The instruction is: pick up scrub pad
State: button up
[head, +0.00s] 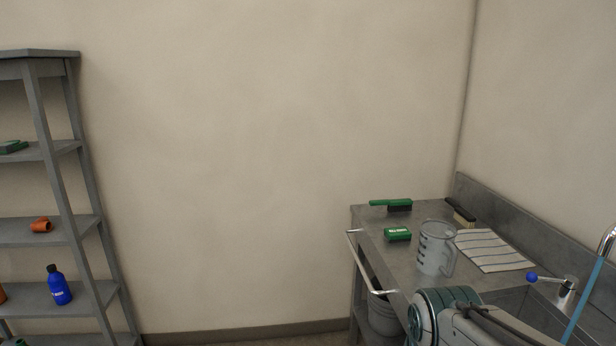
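A small green block with white lettering (397,234), which looks like the scrub pad, lies near the left edge of the grey metal cart top (400,262). The lettering is too small to read. Another flat green item (13,147) lies on the shelf at the far left, and I cannot tell whether it is a similar pad. Part of my arm shows at the bottom right, in front of the cart and below the green block. My gripper is not in view.
A green-handled brush (392,204) lies behind the block. A clear measuring jug (435,248) stands to its right, near a striped cloth (490,250) and another brush (460,212). A blue-knobbed tap (566,290) is at right. A rail (364,265) edges the cart's left side.

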aim_at(391, 235)
jog(key=u, duration=0.75)
jog(key=i, duration=2.4)
jog(key=z, duration=3.35)
jog(key=i, duration=0.5)
